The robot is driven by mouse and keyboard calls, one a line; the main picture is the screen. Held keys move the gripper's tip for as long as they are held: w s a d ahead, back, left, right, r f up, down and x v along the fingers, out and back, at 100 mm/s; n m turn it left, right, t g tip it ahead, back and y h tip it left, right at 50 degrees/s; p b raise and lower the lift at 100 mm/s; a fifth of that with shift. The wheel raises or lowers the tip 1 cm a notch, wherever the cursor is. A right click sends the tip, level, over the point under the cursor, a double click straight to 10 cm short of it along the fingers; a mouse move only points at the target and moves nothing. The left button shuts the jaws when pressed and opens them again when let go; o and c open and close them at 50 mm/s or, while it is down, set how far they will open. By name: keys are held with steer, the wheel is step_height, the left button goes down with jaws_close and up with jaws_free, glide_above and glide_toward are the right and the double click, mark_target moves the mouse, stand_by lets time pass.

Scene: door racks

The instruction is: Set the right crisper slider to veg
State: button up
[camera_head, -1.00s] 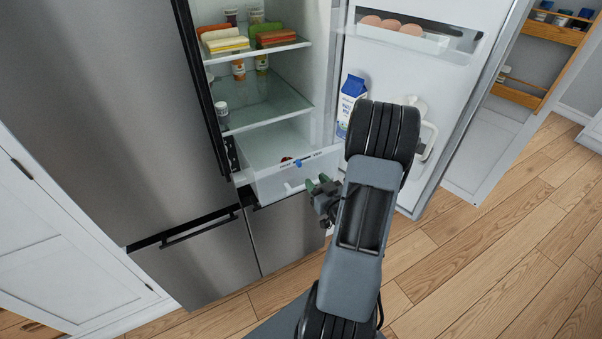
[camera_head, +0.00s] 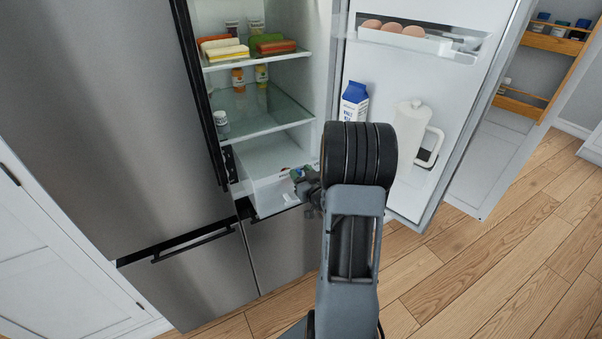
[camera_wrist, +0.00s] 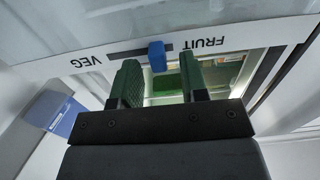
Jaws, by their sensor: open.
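The right crisper drawer (camera_head: 272,192) is at the bottom of the open fridge compartment, pulled out a little. In the wrist view its pale front strip (camera_wrist: 245,34) carries a dark slot with a blue slider knob (camera_wrist: 157,56). The knob sits at the slot's end beside the word FRUIT; the word VEG is at the other end, on the left and upside down. My gripper (camera_head: 302,180) is at the drawer front. In the wrist view my gripper (camera_wrist: 160,82) is open, with its green-padded fingers on either side of the knob's position. I cannot tell whether either touches it.
The open fridge door (camera_head: 450,150) stands to the right, holding a milk carton (camera_head: 354,102), a white jug (camera_head: 411,130) and eggs (camera_head: 390,29). A glass shelf (camera_head: 262,112) is above the drawer. Wood floor (camera_head: 470,270) is clear at the right.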

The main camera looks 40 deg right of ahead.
steer(key=shift+w, duration=0.1)
jaws_close()
stand_by(0.4)
